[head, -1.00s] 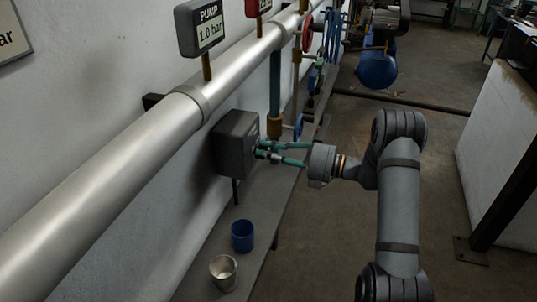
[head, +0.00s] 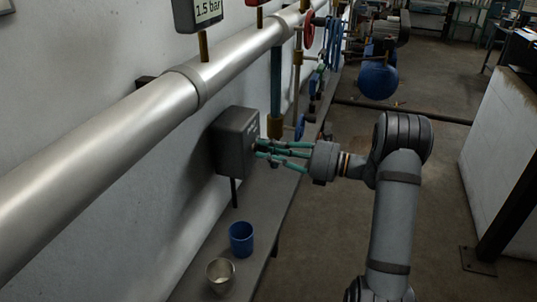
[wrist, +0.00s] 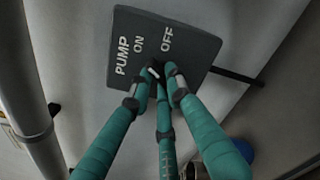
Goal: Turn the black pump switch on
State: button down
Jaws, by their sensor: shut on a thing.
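The dark grey pump switch box (head: 233,138) is mounted by the wall above the narrow bench. In the wrist view its face (wrist: 190,68) reads PUMP, ON and OFF. The black switch (wrist: 154,66), with a white mark, sits below the lettering and is mostly hidden by my fingers. My gripper (head: 262,149) has green fingers that reach the box face. In the wrist view my gripper (wrist: 158,80) is closed around the switch, its fingertips gathered there. Whether the switch points to ON or OFF is hard to tell.
A thick metal pipe (head: 110,155) runs along the wall above the box. A gauge (head: 200,14) on it reads 1.5 bar. A blue cup (head: 241,238) and a metal cup (head: 220,274) stand on the bench (head: 262,226). Floor to the right is open.

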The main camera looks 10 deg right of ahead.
dwell(0.4)
jog(key=c, duration=1.6)
grip_release()
jog(key=shift+c, duration=0.2)
jog(key=v, duration=1.2)
